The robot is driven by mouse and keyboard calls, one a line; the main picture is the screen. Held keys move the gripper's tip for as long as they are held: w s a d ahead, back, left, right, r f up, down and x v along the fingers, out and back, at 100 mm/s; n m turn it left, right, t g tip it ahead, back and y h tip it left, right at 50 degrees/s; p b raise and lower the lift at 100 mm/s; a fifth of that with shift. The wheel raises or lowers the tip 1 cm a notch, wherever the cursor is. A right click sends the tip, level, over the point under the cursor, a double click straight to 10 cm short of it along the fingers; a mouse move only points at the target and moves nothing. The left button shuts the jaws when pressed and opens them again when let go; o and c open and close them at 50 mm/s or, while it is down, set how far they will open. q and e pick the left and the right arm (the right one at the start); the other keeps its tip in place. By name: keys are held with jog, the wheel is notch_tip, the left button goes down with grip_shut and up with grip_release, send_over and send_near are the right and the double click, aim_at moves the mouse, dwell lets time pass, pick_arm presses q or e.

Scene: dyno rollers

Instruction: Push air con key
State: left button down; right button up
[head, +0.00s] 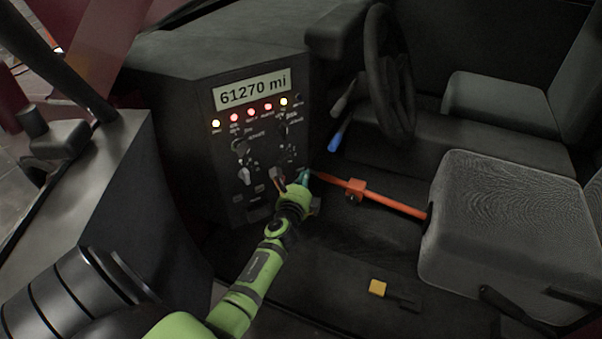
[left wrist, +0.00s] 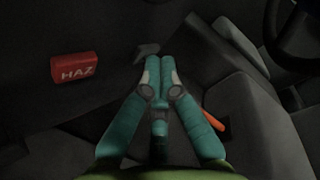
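The dark dashboard panel (head: 262,150) stands left of the steering wheel, with a mileage display, a row of lit lamps, knobs and small keys. No key labelled air con can be read. My left gripper (head: 303,176) is at the panel's lower right, its fingers mostly hidden by the wrist. In the left wrist view its teal fingers (left wrist: 160,62) lie side by side, shut and empty. A small grey key (left wrist: 147,50) is just beyond the fingertips; its label is not visible, and I cannot tell whether they touch. My right gripper is not in view.
A red HAZ key (left wrist: 74,68) lies left of the fingers. An orange lever (head: 385,200) extends right of my gripper towards the seat (head: 500,220). The steering wheel (head: 390,75) and a blue-tipped stalk (head: 338,137) are above right. The floor below is mostly clear.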

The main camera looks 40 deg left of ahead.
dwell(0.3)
pick_arm(q)
jog(key=shift+s+d, duration=0.2)
jog(key=shift+d, duration=0.2)
jog(key=s+d, duration=0.2)
jog(key=d, duration=0.3)
jog(key=shift+d+b, duration=0.3)
jog(key=shift+s+f, duration=0.1)
